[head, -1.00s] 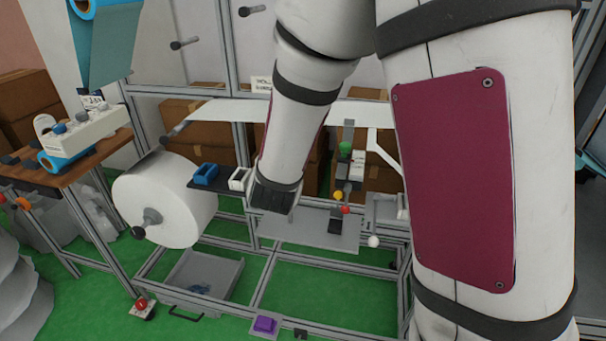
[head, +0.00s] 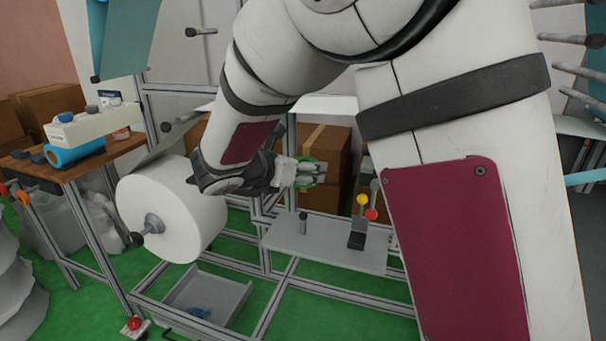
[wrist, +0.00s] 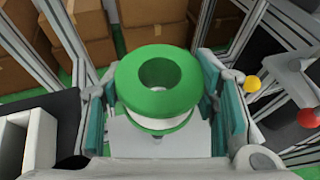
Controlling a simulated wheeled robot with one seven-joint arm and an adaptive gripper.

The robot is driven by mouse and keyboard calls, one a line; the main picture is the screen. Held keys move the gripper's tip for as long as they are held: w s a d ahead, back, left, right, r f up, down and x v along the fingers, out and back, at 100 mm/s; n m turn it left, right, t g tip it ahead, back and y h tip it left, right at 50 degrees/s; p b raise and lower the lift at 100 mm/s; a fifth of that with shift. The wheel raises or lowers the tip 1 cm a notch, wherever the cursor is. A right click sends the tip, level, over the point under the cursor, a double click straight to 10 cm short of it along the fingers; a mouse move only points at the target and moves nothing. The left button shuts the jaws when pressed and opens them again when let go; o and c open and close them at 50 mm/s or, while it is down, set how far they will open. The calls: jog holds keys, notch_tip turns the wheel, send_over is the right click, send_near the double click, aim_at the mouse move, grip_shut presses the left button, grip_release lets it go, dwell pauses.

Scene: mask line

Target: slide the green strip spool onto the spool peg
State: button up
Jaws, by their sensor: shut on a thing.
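The green strip spool (wrist: 158,82) has green flanges and a white middle, with an open hole facing the wrist camera. My gripper (wrist: 163,112) is shut on it, with a teal pad at each side. In the head view the spool (head: 314,168) shows as a small green rim at my gripper (head: 302,172), in the air above a grey plate. A short upright peg (head: 303,224) with a dark cap stands on that plate, below the spool and apart from it. I take this as the spool peg. The spool's far side is hidden.
The grey plate (head: 330,248) also bears a dark block (head: 357,240) beside yellow (head: 362,200) and red (head: 371,214) knobs, right of the peg. A large white roll (head: 185,215) is at the left. Cardboard boxes (head: 325,150) stand behind. My upper arm covers the right side.

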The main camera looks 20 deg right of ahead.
jog(key=shift+f, duration=0.1)
jog(key=b, duration=0.5)
send_over(303, 220)
jog(key=shift+w+d+f, duration=0.1)
jog(key=shift+w+f, duration=0.15)
jog(key=shift+f, duration=1.05)
jog(key=shift+w+d+f, duration=0.1)
jog(key=shift+w+f, duration=0.1)
jog(key=shift+f, duration=1.1)
jog(key=shift+r, duration=0.1)
jog(key=shift+a+p, duration=0.1)
jog(key=shift+p, duration=0.2)
jog(key=shift+f, duration=0.2)
jog(key=shift+f+b, duration=1.65)
jog(key=shift+f, duration=0.65)
jog(key=shift+f, duration=0.1)
jog(key=shift+f+b, duration=1.4)
jog(key=shift+f, duration=0.6)
jog(key=shift+f, duration=0.3)
